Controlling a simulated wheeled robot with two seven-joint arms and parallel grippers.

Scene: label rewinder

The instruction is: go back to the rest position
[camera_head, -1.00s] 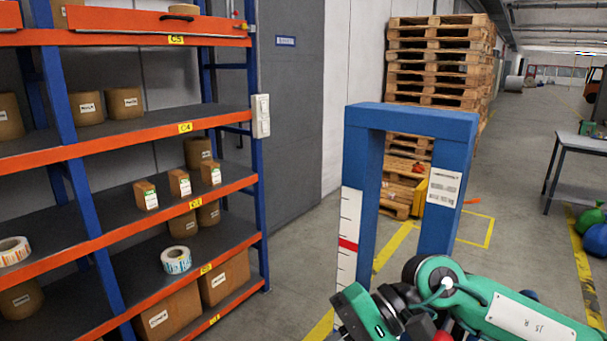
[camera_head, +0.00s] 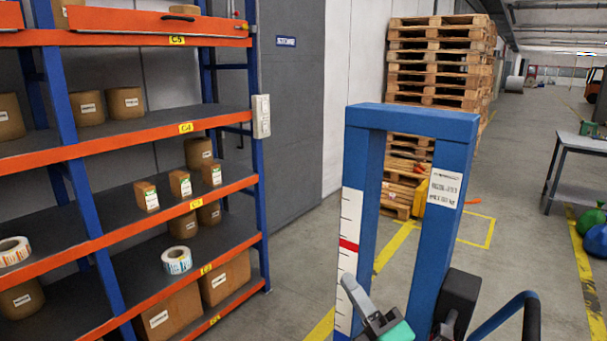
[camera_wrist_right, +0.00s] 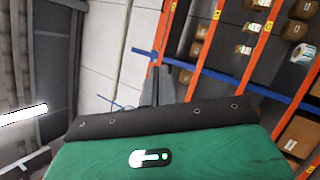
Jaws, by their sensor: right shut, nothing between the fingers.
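My right gripper (camera_head: 352,286) shows at the bottom of the head view, in front of the blue upright frame. Its grey fingers point up and to the left, and part of its green body is at the picture's lower edge. In the right wrist view its grey fingers (camera_wrist_right: 156,84) are together beyond the green housing, with nothing between them. My left gripper is in neither view.
A blue frame (camera_head: 410,117) with a measuring strip stands close by the right gripper. An orange and blue shelf rack (camera_head: 120,150) with boxes and label rolls is on the left. Stacked pallets (camera_head: 440,65) stand behind. A grey table (camera_head: 585,142) is at the right.

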